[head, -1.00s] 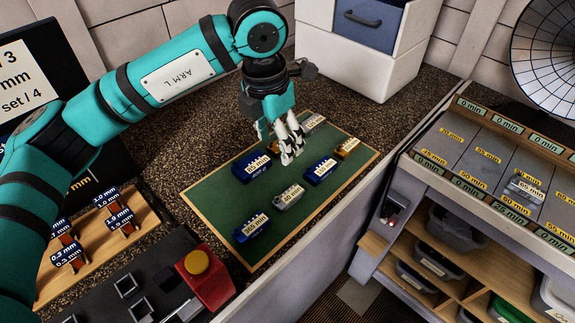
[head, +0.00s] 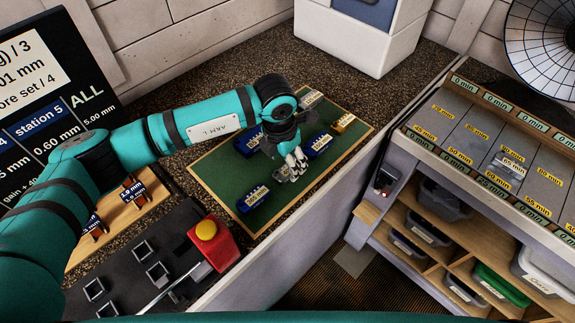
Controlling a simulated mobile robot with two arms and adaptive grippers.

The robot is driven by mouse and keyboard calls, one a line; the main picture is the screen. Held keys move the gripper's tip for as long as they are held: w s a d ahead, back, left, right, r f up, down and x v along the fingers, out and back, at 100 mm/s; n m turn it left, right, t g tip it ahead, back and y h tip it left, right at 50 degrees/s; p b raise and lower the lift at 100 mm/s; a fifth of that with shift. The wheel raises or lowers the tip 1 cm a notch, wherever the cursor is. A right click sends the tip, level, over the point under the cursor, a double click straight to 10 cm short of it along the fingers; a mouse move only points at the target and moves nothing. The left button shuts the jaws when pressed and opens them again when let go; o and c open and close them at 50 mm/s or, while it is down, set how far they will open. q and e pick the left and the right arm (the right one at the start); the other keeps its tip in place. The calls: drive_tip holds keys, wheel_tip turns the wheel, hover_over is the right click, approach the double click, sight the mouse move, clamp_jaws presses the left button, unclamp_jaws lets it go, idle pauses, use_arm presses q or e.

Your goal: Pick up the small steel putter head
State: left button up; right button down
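Several labelled putter heads lie on a green mat (head: 217,178) with a wooden edge. A grey steel head (head: 281,176) lies near the mat's middle, partly hidden by my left gripper (head: 295,166). The fingertips are right at this head, pointing down; whether they touch it or are closed on it I cannot tell. Another grey steel head (head: 311,98) lies at the back of the mat, behind the wrist. Blue heads lie at the front (head: 253,198), at the right (head: 319,145) and at the back left, and a yellow one (head: 343,122) lies at the right. My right gripper is not in view.
A red box with a yellow button (head: 207,231) stands left of the mat's front corner. A wooden rack (head: 115,213) and a screen (head: 40,95) are at the left. A white drawer unit (head: 358,40) stands behind. A tray bench (head: 470,145) is at right, across a gap.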

use_arm(q)
wheel_tip(320, 180, down, 2)
drive_tip(key=shift+d+f, duration=0.1)
drive_tip(key=shift+f, duration=0.25)
drive_tip(key=shift+c, duration=0.6)
drive_tip(key=c, duration=0.4)
drive_tip(key=shift+w, duration=0.1)
clamp_jaws()
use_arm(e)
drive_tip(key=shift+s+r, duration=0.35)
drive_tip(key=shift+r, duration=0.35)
